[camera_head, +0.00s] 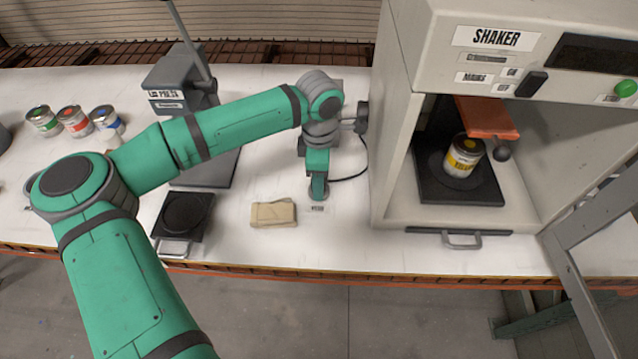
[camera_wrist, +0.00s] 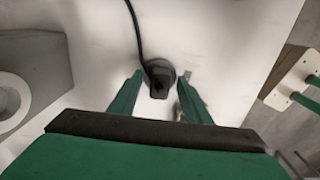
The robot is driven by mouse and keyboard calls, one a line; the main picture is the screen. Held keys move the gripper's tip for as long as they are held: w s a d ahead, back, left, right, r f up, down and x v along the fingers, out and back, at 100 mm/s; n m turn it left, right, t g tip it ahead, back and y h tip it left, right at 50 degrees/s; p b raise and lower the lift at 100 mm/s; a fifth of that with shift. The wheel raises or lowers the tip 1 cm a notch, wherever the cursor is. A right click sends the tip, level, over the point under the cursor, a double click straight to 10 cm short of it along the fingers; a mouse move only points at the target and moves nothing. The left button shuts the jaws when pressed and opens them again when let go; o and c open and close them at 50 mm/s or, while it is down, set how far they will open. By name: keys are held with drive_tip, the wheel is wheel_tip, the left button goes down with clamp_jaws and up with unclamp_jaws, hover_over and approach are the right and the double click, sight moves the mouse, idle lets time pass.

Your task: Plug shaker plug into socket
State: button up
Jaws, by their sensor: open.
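The black shaker plug (camera_wrist: 158,88) shows in the wrist view, with its dark cord (camera_wrist: 137,35) running up and away. My gripper (camera_wrist: 160,78) is open, with one green finger on each side of the plug. I cannot tell whether either finger touches it. In the head view the end of my arm hangs over the table left of the shaker (camera_head: 398,150) and hides the plug. The cord (camera_head: 350,178) curves from there toward the shaker's side. I cannot clearly make out the socket.
A tan block (camera_head: 273,213) lies on the white table (camera_head: 330,245). A grey press (camera_head: 183,85) and several paint cans (camera_head: 75,122) stand farther left. A yellow-labelled can (camera_head: 464,157) stands inside the shaker, whose front is open.

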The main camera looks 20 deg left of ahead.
drive_tip(key=shift+c, duration=0.4)
clamp_jaws()
drive_tip(key=shift+r, duration=0.1)
drive_tip(key=shift+r, duration=0.45)
wheel_tip(320, 180, up, 2)
drive_tip(key=shift+r, duration=0.15)
drive_tip(key=s+d+r, duration=0.2)
drive_tip(key=s+r, duration=0.3)
drive_tip(key=s, duration=0.1)
drive_tip(key=s+d+r, duration=0.2)
drive_tip(key=s+r, duration=0.2)
drive_tip(key=s, duration=0.3)
drive_tip(key=shift+d+r, duration=0.35)
